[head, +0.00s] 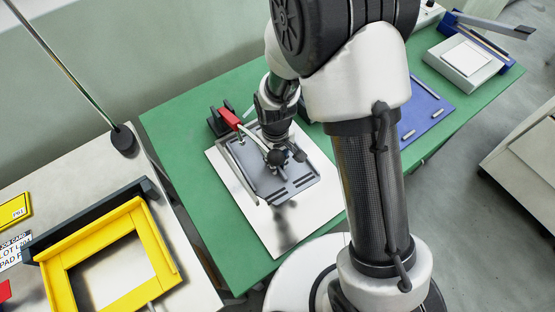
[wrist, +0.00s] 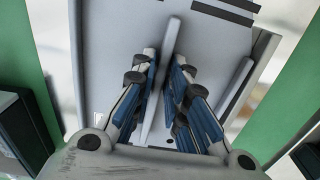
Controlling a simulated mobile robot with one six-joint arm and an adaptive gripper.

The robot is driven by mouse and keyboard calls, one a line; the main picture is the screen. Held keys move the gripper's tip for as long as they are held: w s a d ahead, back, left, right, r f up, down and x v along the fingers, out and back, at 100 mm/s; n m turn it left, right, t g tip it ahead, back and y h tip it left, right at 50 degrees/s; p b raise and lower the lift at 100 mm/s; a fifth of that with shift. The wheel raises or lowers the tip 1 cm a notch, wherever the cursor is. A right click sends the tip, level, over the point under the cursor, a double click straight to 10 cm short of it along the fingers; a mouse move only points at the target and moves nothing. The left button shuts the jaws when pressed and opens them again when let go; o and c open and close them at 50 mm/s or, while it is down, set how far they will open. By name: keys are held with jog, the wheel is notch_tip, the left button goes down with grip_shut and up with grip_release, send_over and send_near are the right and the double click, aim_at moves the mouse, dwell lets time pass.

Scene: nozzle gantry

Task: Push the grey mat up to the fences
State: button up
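The grey mat (head: 300,178), a plate with dark slots, lies on a white sheet on the green table. It also fills the middle of the wrist view (wrist: 215,48). My gripper (head: 282,160) points down over it. In the wrist view, its two fingers (wrist: 166,62) stand on either side of a thin upright grey rib, very close to it; whether both touch is unclear. A pale bar (head: 241,182) runs along the mat's left side and may be a fence. My arm hides part of the mat's far side.
A red-handled clamp (head: 229,118) stands behind the mat. On the left table are a yellow frame (head: 67,290) with a dark rail (head: 92,218) behind it, and a lamp base (head: 122,139). A blue board (head: 428,110) lies to the right. The white sheet (head: 283,238) is bare in front.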

jog(key=o, duration=0.3)
jog(key=shift+w+a+r, duration=0.1)
jog(key=shift+a, duration=0.15)
jog(key=shift+w+r, duration=0.1)
jog(key=shift+r, duration=0.15)
jog(key=r, duration=1.1)
jog(key=shift+s+d+r, duration=0.2)
jog(key=shift+s, duration=0.05)
jog(key=shift+d, duration=0.1)
